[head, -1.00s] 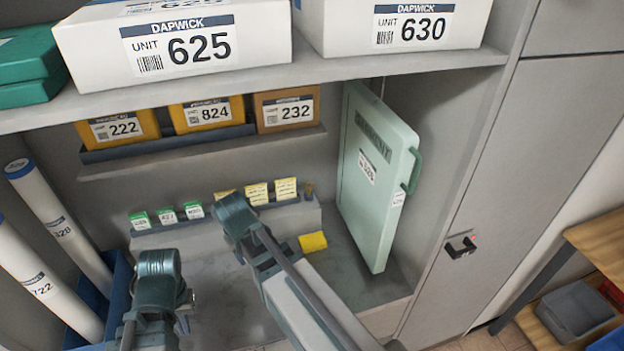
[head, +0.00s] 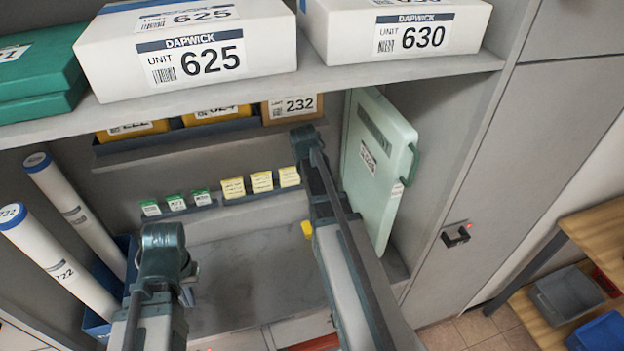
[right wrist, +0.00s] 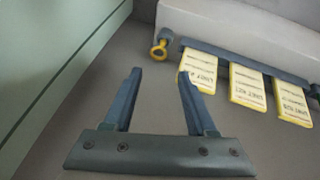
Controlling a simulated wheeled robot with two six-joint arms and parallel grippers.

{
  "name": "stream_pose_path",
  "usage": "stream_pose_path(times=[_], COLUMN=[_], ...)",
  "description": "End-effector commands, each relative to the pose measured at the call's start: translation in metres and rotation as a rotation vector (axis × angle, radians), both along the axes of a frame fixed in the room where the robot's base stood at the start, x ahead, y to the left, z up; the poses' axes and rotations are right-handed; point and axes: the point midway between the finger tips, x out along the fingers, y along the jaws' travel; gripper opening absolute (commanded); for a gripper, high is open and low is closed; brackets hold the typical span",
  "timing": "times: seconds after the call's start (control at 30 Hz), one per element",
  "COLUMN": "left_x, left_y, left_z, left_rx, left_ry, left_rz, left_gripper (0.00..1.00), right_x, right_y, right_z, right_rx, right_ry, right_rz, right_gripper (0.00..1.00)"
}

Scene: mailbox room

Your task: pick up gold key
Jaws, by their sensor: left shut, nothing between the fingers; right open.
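A small gold ring (right wrist: 158,50), apparently the gold key, shows in the right wrist view at a grey-blue peg, beside a row of yellow tags (right wrist: 245,85). Its shaft cannot be made out, and the head view has it hidden behind my right arm. My right gripper (right wrist: 160,76) is open and empty, its two fingertips pointing toward the ring and a little short of it. The right fingertip overlaps the edge of the nearest yellow tag in the picture. My left gripper (head: 163,238) is shut and empty, low at the left in the head view.
A pale green case (head: 376,165) stands close on the right of my right arm. A shelf with white boxes (head: 190,60) is above. White tubes (head: 62,262) stand at left. A yellow piece (head: 306,229) is partly hidden by my right arm.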

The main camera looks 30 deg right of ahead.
Motion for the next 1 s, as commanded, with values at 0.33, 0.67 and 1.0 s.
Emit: stream_pose_path(times=[0.33,0.67,1.0], left_x=[0.000,0.000,0.000], left_y=[0.000,0.000,0.000], left_z=[-0.053,-0.058,-0.094], left_rx=[0.000,0.000,0.000], left_ry=[0.000,0.000,0.000], left_rz=[0.000,0.001,0.001], left_gripper=[0.00,0.00,0.00], right_x=[0.025,0.028,0.043], right_y=[-0.018,-0.021,-0.035], right_z=[-0.053,-0.058,-0.094], right_rx=[0.001,0.001,0.001], right_ry=[0.001,0.001,0.000], right_rz=[-0.001,0.000,0.000], right_gripper=[0.57,0.57,0.57])
